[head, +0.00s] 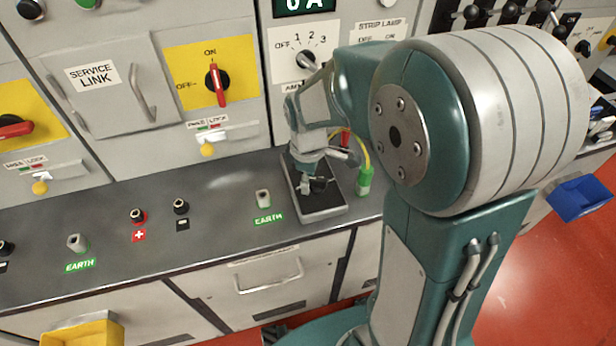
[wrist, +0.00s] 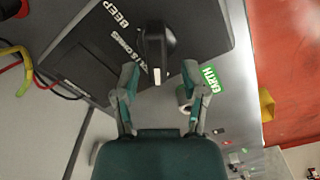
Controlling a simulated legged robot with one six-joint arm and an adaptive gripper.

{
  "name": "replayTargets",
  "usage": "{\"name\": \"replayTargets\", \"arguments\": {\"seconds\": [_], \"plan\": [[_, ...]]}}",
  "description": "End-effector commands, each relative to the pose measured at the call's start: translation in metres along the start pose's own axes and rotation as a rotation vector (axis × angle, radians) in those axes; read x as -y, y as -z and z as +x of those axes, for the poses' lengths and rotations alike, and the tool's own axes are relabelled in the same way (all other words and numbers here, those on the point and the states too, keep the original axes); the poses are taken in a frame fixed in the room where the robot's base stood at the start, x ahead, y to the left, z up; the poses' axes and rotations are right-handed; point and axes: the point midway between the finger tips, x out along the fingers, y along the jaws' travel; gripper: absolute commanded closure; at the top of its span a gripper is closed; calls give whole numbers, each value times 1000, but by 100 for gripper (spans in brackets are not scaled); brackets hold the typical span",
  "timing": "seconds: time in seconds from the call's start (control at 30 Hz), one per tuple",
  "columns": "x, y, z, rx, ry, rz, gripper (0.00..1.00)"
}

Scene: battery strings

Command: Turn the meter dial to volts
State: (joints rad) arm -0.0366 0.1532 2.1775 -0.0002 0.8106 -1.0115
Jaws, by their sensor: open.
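The meter (head: 320,217) is a flat dark box with a light edge, lying on the grey bench under my gripper. In the wrist view its dark face (wrist: 80,60) carries white lettering; BEEP is readable, the other label is only partly legible. The black dial knob (wrist: 155,45) stands up from the face, its white mark pointing toward my gripper. My gripper (wrist: 160,70) is open, with one finger on each side of the knob's near end and a gap on both sides. In the head view my gripper (head: 316,184) is over the meter and partly covers the dial.
A green plug (head: 365,181) with a yellow-green cable stands right of the meter. An earth post (head: 263,198) stands to its left. Red and yellow leads (wrist: 22,75) lie beside the meter. The panel with switches (head: 217,84) rises behind the bench.

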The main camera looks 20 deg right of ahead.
Motion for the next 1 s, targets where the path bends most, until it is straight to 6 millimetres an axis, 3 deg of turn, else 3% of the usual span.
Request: {"name": "replayTargets", "arguments": {"seconds": [0.03, 0.07, 0.17, 0.2, 0.63, 1.0], "plan": [[0, 0, 0, 0, 0, 1, 44], [0, 0, 0, 0, 0, 1, 53], [-1, -1, 0, -1, 1, 1, 98], [-1, -2, 0, -1, 1, 1, 100], [-2, -3, 0, 2, 2, 44, 100], [-6, -5, 0, 4, 4, 292, 100]]}}
